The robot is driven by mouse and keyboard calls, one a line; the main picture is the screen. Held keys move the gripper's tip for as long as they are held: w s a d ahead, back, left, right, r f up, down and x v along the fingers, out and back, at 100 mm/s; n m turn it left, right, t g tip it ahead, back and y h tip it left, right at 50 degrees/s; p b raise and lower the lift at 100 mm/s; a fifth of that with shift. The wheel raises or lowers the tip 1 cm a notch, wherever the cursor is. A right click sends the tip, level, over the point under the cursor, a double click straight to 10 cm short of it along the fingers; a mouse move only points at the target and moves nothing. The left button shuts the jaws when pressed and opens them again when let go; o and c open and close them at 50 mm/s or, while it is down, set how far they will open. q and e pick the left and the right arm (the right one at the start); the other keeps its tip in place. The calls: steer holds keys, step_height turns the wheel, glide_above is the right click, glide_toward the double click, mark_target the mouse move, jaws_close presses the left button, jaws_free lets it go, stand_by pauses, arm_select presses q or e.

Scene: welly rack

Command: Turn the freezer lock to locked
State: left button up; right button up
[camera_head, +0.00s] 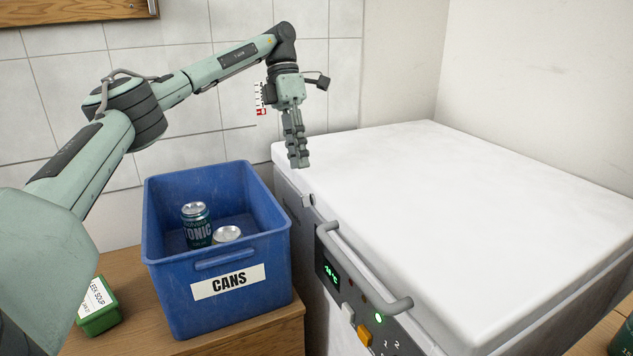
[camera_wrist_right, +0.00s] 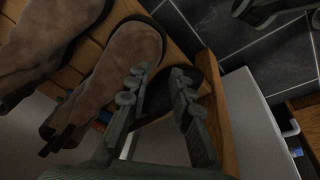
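The white chest freezer (camera_head: 470,220) fills the right of the head view, lid down. Its grey front panel carries a green-lit display (camera_head: 331,274), an orange switch (camera_head: 364,335), a small green light (camera_head: 378,317) and a round knob-like part (camera_head: 348,312). I cannot tell which part is the lock or how it is turned. My left gripper (camera_head: 299,163) points down over the freezer's back left edge, away from the panel. Its fingers look together, with nothing between them. My right gripper (camera_wrist_right: 160,78) is open and empty in the right wrist view, before a brown boot (camera_wrist_right: 120,75).
A blue crate (camera_head: 217,262) labelled CANS, holding cans, stands on a wooden surface left of the freezer. A green box (camera_head: 98,308) lies beside it. A grey bar handle (camera_head: 360,275) sticks out before the panel. More boots lie on a wooden rack (camera_wrist_right: 228,125).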

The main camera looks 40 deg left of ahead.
mark_target(308, 200)
arm_select(q)
steer(key=x, duration=0.7)
steer(key=shift+s, duration=0.25)
steer(key=shift+c, duration=0.3)
jaws_close()
